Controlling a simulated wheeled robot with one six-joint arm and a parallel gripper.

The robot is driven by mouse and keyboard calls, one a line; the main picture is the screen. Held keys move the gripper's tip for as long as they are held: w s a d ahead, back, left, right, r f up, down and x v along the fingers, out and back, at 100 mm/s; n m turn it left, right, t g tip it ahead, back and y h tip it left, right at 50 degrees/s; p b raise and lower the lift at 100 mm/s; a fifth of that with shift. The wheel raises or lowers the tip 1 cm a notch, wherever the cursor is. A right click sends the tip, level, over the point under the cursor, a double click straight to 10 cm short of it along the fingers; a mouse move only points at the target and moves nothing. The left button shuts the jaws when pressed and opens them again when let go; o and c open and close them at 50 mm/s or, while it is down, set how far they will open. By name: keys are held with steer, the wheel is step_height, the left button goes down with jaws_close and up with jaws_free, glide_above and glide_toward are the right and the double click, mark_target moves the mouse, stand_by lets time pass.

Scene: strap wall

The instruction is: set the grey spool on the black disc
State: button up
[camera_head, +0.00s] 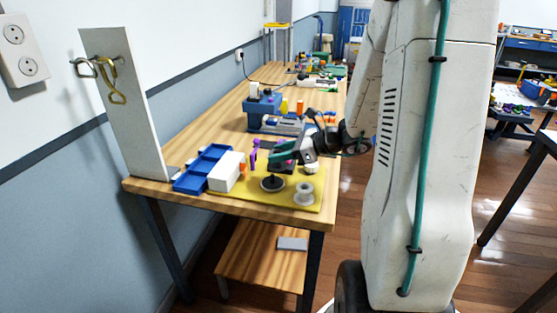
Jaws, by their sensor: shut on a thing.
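A light grey spool (304,195) stands upright on the yellow mat (313,207), near its front right corner. The black disc (272,184) lies on the same mat, left of the spool, with a short dark upright part at its middle. My gripper (274,159), with teal on it, is above and behind the black disc, apart from the grey spool. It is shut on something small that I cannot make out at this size. A purple thing (254,152) shows just left of the gripper; I cannot tell whether they touch.
A white block (227,172) and a blue tray (203,166) sit left of the mat. A pale round thing (311,168) is at the mat's back right. A blue machine (263,110) stands behind. An upright board (125,100) with yellow strap loops stands at the bench's left end.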

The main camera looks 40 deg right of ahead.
steer(key=shift+w+a+f, duration=0.1)
steer(key=shift+w+a, duration=0.05)
steer(key=shift+w, duration=0.4)
steer(key=shift+w+a, duration=0.15)
steer(key=shift+w, duration=0.35)
steer(key=shift+f, duration=1.75)
steer(key=shift+f, duration=0.15)
steer(key=shift+f, duration=0.1)
steer(key=o, duration=1)
steer(key=shift+c, duration=0.2)
